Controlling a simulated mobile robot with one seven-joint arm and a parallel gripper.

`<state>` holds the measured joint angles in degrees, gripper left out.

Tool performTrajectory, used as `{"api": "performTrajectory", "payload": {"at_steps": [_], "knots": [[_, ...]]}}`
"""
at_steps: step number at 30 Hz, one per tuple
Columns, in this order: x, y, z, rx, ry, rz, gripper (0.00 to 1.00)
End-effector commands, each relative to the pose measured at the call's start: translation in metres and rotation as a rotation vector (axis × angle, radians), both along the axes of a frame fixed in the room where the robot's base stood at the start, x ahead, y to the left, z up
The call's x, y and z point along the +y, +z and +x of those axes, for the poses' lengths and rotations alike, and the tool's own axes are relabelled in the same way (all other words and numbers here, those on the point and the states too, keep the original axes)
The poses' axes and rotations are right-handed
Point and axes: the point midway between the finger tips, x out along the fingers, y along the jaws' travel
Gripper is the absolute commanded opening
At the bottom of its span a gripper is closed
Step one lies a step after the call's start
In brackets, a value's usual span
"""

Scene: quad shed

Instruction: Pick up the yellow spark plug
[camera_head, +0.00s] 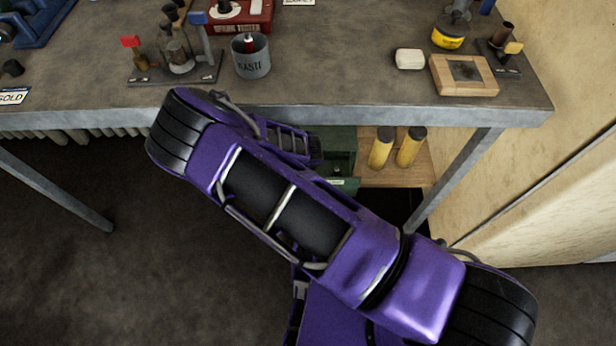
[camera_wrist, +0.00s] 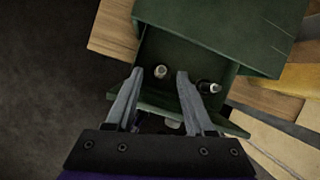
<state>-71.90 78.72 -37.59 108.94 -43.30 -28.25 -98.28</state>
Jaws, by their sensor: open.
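In the wrist view, a green metal box or drawer (camera_wrist: 210,35) stands open, with small plug-like parts inside. One pale, metallic-topped part (camera_wrist: 160,71) stands between my fingertips, seen end-on. A second part (camera_wrist: 208,87), dark with a bright tip, lies just right of my right finger. The light is dim and I cannot tell which of them is the yellow spark plug. My gripper (camera_wrist: 158,76) is open, its two fingers reaching over the box's near edge, apart from each other. In the head view the green box (camera_head: 338,150) is partly hidden behind my arm.
The box sits on a wooden shelf (camera_head: 395,176) under the workbench (camera_head: 340,88). Two yellow cylinders (camera_head: 382,148) stand right of it. A bench leg (camera_head: 455,180) is close on the right.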

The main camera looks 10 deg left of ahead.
Motion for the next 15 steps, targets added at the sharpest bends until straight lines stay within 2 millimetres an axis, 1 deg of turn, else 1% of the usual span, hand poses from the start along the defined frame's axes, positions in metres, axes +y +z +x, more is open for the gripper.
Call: {"api": "performTrajectory", "payload": {"at_steps": [2, 9, 12, 15], "knots": [[0.000, -0.006, 0.002, 0.001, 0.001, -0.001, 0.54], [0.000, -0.040, 0.013, 0.000, 0.000, 0.000, 0.54], [0.001, -0.048, 0.016, 0.000, 0.000, 0.000, 0.54], [0.001, -0.050, 0.017, 0.000, 0.000, 0.000, 0.54]]}}
